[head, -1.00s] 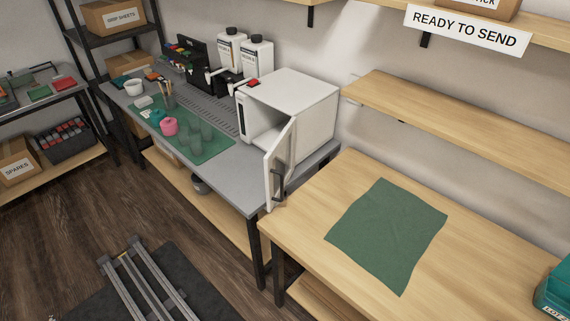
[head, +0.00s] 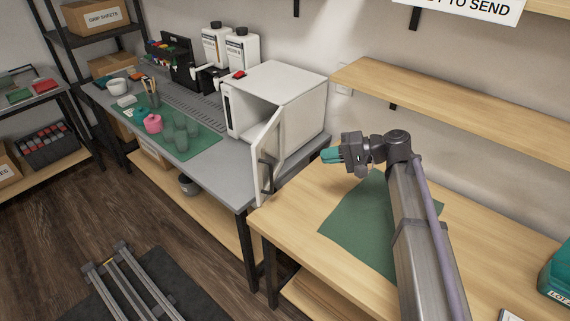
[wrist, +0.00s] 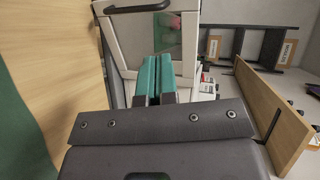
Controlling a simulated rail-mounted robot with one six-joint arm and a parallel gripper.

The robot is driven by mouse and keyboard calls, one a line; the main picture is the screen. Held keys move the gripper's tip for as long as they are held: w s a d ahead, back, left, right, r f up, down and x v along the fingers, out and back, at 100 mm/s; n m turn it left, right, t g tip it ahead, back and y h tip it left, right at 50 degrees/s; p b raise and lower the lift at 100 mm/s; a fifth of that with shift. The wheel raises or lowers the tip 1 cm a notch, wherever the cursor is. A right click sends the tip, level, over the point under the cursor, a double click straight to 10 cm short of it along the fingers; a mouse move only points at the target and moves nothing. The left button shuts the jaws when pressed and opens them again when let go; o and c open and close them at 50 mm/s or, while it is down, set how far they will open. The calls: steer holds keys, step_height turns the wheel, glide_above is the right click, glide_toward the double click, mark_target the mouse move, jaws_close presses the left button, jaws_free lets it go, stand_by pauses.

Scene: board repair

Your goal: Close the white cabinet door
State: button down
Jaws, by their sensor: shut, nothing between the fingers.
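The white cabinet (head: 287,103) stands on the grey bench, and its white door (head: 264,156) is swung wide open toward the front right. The door has a dark handle (head: 266,176) on its outer face. My gripper (head: 328,155) is to the right of the door, above the wooden table, with its teal fingers shut and empty, pointing left at the door. In the wrist view the shut fingers (wrist: 153,78) point at the door (wrist: 133,48), and the dark handle (wrist: 137,8) is at the top. I see a gap between fingers and door in the head view.
The wooden table (head: 290,218) with a green cloth (head: 345,225) lies below my arm. A wooden shelf (head: 450,108) is on the wall behind. Glass beakers (head: 180,132) and a pink pot (head: 153,124) stand on a green mat left of the cabinet.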

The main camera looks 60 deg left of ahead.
steer(key=b+x, duration=0.4)
steer(key=x, duration=1)
steer(key=shift+f, duration=0.1)
